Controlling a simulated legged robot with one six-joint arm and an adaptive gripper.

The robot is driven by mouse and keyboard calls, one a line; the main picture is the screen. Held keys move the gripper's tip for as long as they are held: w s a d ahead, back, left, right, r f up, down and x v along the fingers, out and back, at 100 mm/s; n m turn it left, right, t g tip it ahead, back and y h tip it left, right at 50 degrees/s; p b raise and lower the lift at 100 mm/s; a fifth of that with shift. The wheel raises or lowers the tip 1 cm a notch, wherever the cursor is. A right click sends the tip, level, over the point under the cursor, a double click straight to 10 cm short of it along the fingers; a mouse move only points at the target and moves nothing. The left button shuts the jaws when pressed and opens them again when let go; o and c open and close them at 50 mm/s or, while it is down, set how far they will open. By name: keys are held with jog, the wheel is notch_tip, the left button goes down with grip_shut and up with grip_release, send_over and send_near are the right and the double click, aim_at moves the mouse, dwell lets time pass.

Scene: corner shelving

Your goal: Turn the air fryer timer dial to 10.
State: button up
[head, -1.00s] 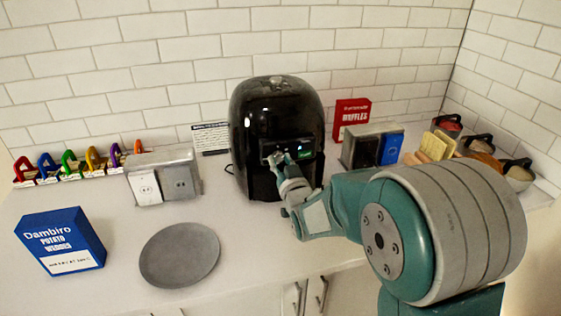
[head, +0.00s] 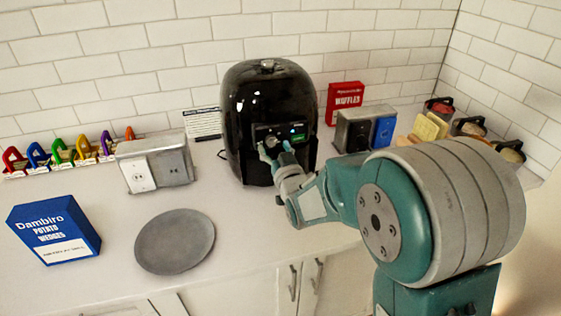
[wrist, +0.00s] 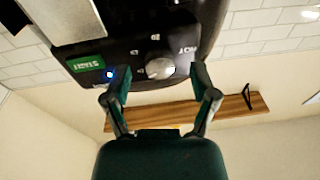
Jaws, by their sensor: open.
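The black air fryer (head: 268,95) stands against the back wall. Its front panel carries a silver round dial, which shows in the wrist view (wrist: 160,68) beside a green START label (wrist: 87,63) and a lit blue spot. The wrist view is upside down. My gripper (head: 277,152) is at the panel, open, and in the wrist view its fingers (wrist: 158,78) are on either side of the dial with gaps between. I cannot tell the dial's setting or whether a fingertip touches the panel.
A grey plate (head: 175,241) and a blue potato wedges box (head: 55,229) lie on the counter at left. The counter front middle is clear.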

jog(key=v, duration=1.1)
jog(key=shift+w, duration=0.1)
jog(key=s+d+r+m+g+h, duration=0.1)
jog(key=s+d+m+g+h, duration=0.1)
jog(key=s+d+g+h, duration=0.45)
jog(key=s+d+g, duration=0.3)
jog(key=s, duration=0.5)
jog(key=s+d+r+m+g, duration=0.1)
jog(key=s+d+g, duration=0.2)
jog(key=s, duration=0.5)
jog(key=shift+s+d, duration=0.2)
jog(key=shift+d, duration=0.05)
dwell(0.6)
